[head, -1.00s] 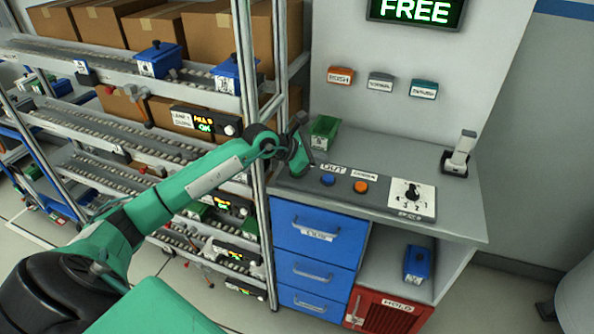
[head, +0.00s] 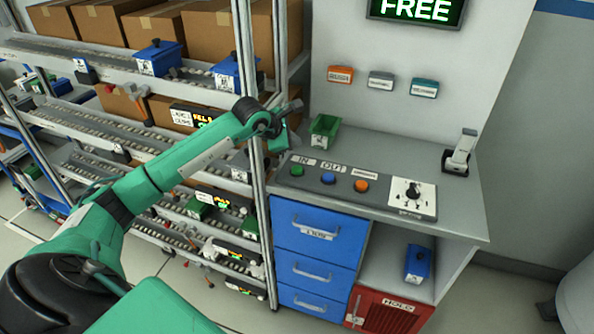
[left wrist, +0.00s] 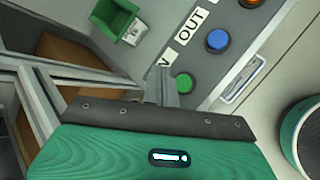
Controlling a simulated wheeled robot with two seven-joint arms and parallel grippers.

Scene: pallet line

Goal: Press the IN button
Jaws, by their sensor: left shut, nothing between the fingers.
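The IN button is a green round button (head: 297,171) at the left end of the grey control panel on the counter. Its IN label (head: 303,161) sits just behind it. In the left wrist view the green button (left wrist: 184,83) shows just right of my gripper's tip, with the label partly hidden. The blue OUT button (head: 328,178) is to the right of the green one. My right gripper is not in view.
An orange button (head: 361,186) and a dial (head: 412,195) continue the panel to the right. A green bin (head: 324,131) stands behind the panel. A metal rack post (head: 257,180) rises close to my left arm. A scanner (head: 459,153) stands at the counter's right.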

